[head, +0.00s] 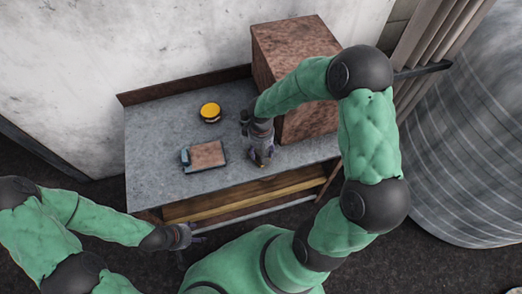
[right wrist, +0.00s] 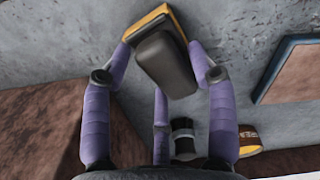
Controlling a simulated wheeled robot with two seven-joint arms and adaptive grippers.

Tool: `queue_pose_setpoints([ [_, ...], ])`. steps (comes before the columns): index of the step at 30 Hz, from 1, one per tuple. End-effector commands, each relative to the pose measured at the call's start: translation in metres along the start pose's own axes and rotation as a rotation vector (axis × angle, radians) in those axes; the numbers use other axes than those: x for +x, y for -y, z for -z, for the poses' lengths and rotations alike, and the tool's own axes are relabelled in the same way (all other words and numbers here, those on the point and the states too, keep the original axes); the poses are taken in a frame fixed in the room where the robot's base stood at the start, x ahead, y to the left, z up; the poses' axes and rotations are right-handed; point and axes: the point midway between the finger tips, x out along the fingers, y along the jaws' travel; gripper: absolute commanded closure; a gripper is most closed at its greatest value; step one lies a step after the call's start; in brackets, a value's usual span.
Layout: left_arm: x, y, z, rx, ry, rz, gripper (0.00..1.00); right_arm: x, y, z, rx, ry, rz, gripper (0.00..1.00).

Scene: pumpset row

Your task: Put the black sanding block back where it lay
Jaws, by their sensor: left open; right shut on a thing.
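In the right wrist view, the black sanding block (right wrist: 165,62), dark with a yellow-orange layer along its far side, sits between the purple fingers of my right gripper (right wrist: 165,60). The fingers are shut on it. In the head view my right gripper (head: 261,158) points down over the front part of the grey bench top (head: 150,150), beside the brown box. The block is mostly hidden there by the gripper. I cannot tell whether the block touches the bench. My left gripper (head: 183,238) is open and empty, low in front of the bench.
A brown box (head: 300,40) stands on the bench's right part. A board with a brown face and blue edge (head: 207,155) lies left of my right gripper. A yellow round tin (head: 210,110) stands behind it. A black-and-white object (right wrist: 184,138) shows near the fingers. Bare bench lies at left.

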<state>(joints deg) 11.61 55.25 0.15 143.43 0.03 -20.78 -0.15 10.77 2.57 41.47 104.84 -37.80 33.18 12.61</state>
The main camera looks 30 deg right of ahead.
Motion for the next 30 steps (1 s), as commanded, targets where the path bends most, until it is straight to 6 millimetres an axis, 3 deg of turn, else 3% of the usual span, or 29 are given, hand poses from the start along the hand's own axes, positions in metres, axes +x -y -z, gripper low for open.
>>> queue_pose_setpoints([
  [8,0.002,0.001,0.000,0.000,-0.001,0.000,0.39,0.002,0.000,0.000,0.000,-0.001,0.000,0.79],
  [9,0.002,0.001,0.000,0.000,-0.001,0.000,0.39,0.002,0.000,0.000,0.000,-0.001,0.000,0.36],
  [11,0.001,0.001,0.000,0.000,-0.001,0.000,0.39,0.002,0.000,0.000,0.000,-0.001,0.000,0.19],
  [25,-0.003,-0.001,0.000,0.000,-0.001,0.000,0.39,-0.003,0.000,0.000,0.000,-0.001,0.000,0.18],
  [30,-0.015,-0.005,0.000,0.000,-0.001,0.000,0.39,-0.031,0.000,0.001,0.000,-0.003,-0.001,0.18],
])
